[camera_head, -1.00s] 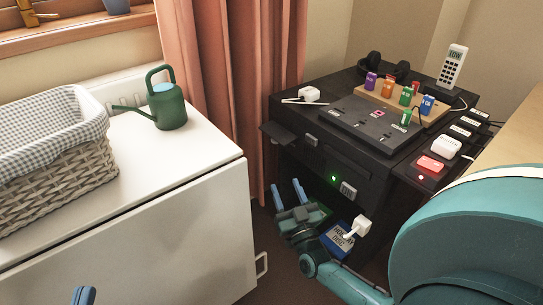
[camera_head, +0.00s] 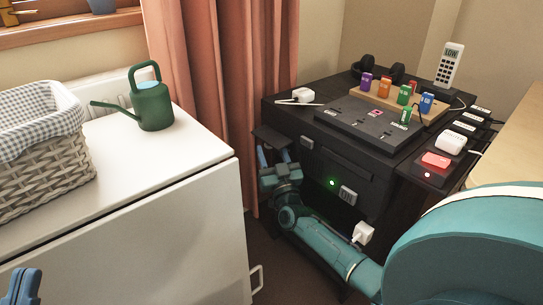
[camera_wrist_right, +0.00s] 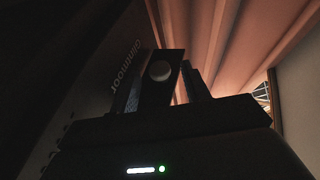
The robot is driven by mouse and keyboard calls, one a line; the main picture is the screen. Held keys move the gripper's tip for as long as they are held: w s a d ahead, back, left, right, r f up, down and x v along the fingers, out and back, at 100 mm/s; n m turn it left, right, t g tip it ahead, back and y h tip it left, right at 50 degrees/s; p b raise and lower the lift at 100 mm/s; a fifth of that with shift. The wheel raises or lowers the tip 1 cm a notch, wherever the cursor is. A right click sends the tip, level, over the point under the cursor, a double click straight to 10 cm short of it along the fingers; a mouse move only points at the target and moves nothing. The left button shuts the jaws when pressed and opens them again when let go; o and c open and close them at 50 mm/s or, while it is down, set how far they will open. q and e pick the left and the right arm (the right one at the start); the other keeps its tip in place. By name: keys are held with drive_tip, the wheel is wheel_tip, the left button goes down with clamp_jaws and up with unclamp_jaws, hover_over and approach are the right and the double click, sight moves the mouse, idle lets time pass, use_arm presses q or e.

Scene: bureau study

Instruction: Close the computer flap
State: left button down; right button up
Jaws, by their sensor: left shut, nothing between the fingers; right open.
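The black computer (camera_head: 345,165) stands right of the curtain. Its flap (camera_head: 272,137) is a dark panel jutting out from the front's upper left, so it is open. My right gripper (camera_head: 274,154) is open, fingers pointing up, just below the flap; I cannot tell whether they touch. In the right wrist view, a dark panel with a pale round knob (camera_wrist_right: 160,70) shows between the dark fingers (camera_wrist_right: 163,88); it may be the flap. The computer's side there carries light lettering. My left gripper (camera_head: 25,284) is shut and empty at the bottom left.
A white cabinet (camera_head: 150,230) with a wicker basket (camera_head: 45,165) and a green watering can (camera_head: 152,105) stands left. A pink curtain (camera_head: 215,90) hangs behind the right gripper. Switches, colored blocks and a white plug (camera_head: 362,233) crowd the computer.

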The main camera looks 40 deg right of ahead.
drive_tip(key=shift+w+r, duration=0.1)
drive_tip(key=shift+w, duration=0.1)
drive_tip(key=c, duration=1)
